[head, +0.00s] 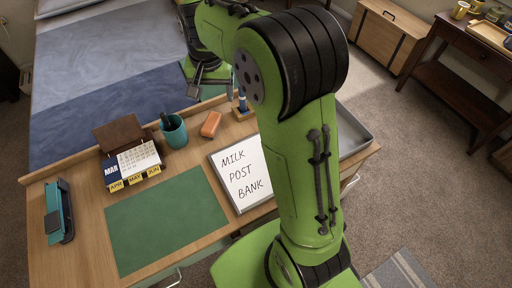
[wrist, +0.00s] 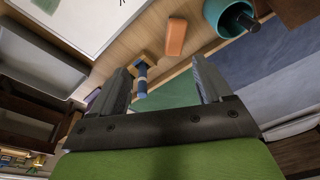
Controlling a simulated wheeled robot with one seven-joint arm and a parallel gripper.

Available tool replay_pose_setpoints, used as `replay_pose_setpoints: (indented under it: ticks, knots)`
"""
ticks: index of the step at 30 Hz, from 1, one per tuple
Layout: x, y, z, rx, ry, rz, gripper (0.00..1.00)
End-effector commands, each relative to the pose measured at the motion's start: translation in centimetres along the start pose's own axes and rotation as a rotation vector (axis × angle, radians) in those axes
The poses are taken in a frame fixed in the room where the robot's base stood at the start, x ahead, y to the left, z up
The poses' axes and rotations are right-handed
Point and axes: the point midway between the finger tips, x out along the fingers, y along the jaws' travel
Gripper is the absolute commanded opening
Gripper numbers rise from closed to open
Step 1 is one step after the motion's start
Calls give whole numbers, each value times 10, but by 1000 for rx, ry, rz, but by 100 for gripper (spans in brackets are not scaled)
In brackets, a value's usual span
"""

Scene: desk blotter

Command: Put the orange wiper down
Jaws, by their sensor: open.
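The orange wiper (head: 211,124) lies on the wooden desk, between the teal pen cup and the whiteboard. It also shows in the wrist view (wrist: 176,37), beyond my fingers and clear of them. My gripper (head: 208,85) is at the desk's far edge, behind the wiper and apart from it. In the wrist view my gripper (wrist: 164,82) has its two fingers spread wide, with nothing held between them. The whiteboard (head: 242,178) reads MILK, POST, BANK and lies in front of the wiper, partly hidden by my arm.
A teal cup (head: 173,131) with a dark pen stands left of the wiper. A blue-and-white upright item (head: 242,102) on a wooden block stands to its right. A calendar (head: 137,160), stapler (head: 60,212) and grey tray (head: 355,130) are farther off. The green blotter (head: 165,222) is bare.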

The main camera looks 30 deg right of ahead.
Motion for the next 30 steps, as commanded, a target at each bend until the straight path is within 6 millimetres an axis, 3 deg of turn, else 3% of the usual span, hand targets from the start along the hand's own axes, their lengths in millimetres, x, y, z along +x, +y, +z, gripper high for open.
replay_pose_setpoints:
  ticks: [1, 6, 10, 15, 20, 30]
  knots:
    - [-23, 10, 16, -41, 32, -12, 78]
    - [-75, 47, 77, -195, 125, -47, 78]
    - [-94, 76, 130, -308, 198, -74, 78]
    - [-94, 106, 189, -434, 278, -104, 78]
    - [-87, 117, 212, -490, 311, -116, 78]
    - [-86, 117, 213, -493, 311, -116, 78]
